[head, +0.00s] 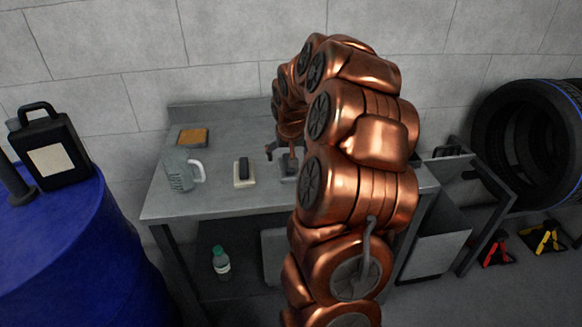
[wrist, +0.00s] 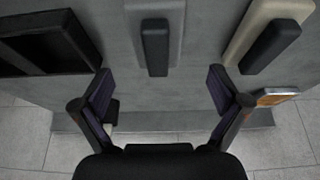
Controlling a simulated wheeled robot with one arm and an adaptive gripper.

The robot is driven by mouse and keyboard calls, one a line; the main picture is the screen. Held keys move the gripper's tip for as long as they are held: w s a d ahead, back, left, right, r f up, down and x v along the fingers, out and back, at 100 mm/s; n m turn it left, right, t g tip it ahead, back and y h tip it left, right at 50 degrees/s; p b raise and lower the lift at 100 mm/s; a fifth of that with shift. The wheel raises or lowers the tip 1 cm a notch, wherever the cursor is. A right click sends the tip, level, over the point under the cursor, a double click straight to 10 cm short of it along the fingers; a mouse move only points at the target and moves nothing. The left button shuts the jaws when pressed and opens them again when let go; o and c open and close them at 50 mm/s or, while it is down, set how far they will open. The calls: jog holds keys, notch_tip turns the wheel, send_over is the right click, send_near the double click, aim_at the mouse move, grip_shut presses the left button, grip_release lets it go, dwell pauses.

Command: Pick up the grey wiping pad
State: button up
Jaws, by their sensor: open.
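The grey wiping pad (wrist: 155,45) is a flat grey block with a dark bar-shaped handle along its top. In the wrist view it lies at the top middle, ahead of and roughly centred between my fingers. In the head view the pad (head: 288,168) lies on the metal table, partly hidden by my gripper and arm. My gripper (wrist: 160,92) is open and empty, with its fingers spread to both sides above the table. In the head view my gripper (head: 280,150) is over the table close to the pad; whether it touches cannot be told.
A cream pad with a dark handle (wrist: 265,38) lies beside the grey one, also in the head view (head: 244,173). A black open box (wrist: 45,45) is on the other side. A clear jug (head: 180,171) and an orange-brown block (head: 193,136) stand farther left on the table (head: 225,203).

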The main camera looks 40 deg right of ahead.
jog(key=shift+d+p+x, duration=0.1)
jog(key=shift+p+x, duration=0.3)
jog(key=shift+x, duration=0.9)
jog(key=shift+d+p+x, duration=0.15)
jog(key=shift+p+x, duration=0.2)
jog(key=shift+x, duration=0.95)
jog(key=c, duration=1.2)
jog(key=shift+c, duration=0.2)
jog(key=shift+r, duration=0.15)
jog(key=shift+r+b, duration=0.55)
jog(key=shift+r, duration=1.1)
jog(key=s+a+b, duration=0.1)
jog(key=s+a, duration=0.1)
jog(key=a, duration=0.3)
jog(key=s+a+r+b, duration=0.1)
jog(key=s+a, duration=0.1)
jog(key=a, duration=0.3)
jog(key=s+a+b, duration=0.1)
jog(key=s+a, duration=0.1)
jog(key=a, duration=0.3)
jog(key=shift+r, duration=0.25)
jog(key=shift+d, duration=0.1)
